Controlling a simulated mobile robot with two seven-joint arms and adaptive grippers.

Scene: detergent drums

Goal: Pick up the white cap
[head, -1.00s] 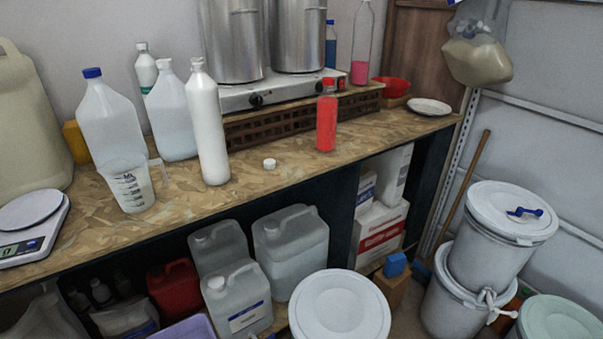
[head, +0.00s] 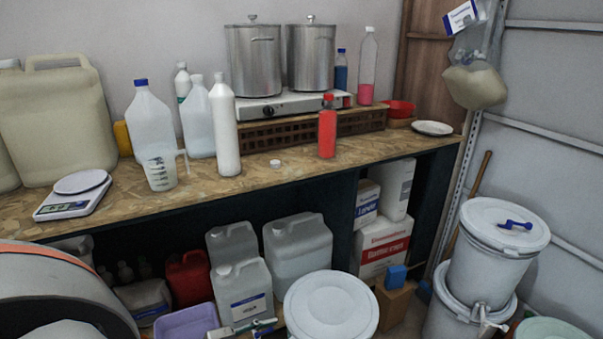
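The small round white cap (head: 275,163) lies on the wooden worktop, near its front edge. It sits between the tall white bottle (head: 225,130) on its left and the red bottle (head: 327,130) on its right, touching neither. No gripper shows in the head view, so nothing holds the cap.
The worktop (head: 290,180) is bare around the cap. Behind it, a slotted wooden riser (head: 270,136) carries a hotplate with two steel pots. A measuring jug (head: 160,172) and a scale (head: 75,195) stand left. A white-lidded drum (head: 331,305) stands in front below.

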